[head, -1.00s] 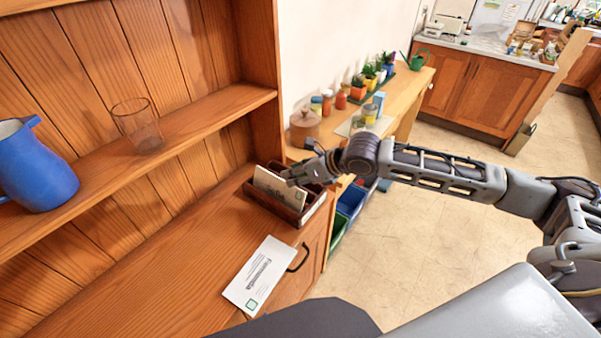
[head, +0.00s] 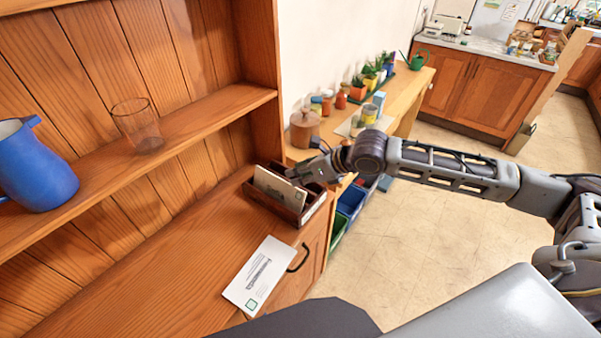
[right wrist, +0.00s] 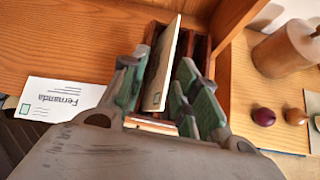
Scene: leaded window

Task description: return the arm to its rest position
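My right gripper (head: 296,172) is at the dark wooden letter rack (head: 314,208) on the cabinet's counter. In the right wrist view its fingers (right wrist: 162,92) are spread apart. Another envelope, marked "Fernanda" (head: 260,275), lies flat on the counter and shows in the right wrist view (right wrist: 58,98). My left gripper is not in view.
A shelf above the counter (head: 130,255) holds a blue jug (head: 36,168) and a clear glass (head: 137,125). A lidded wooden jar (head: 304,130), small jars and potted plants stand on a side table (head: 405,88) behind my right arm. Open floor (head: 440,240) lies to the right.

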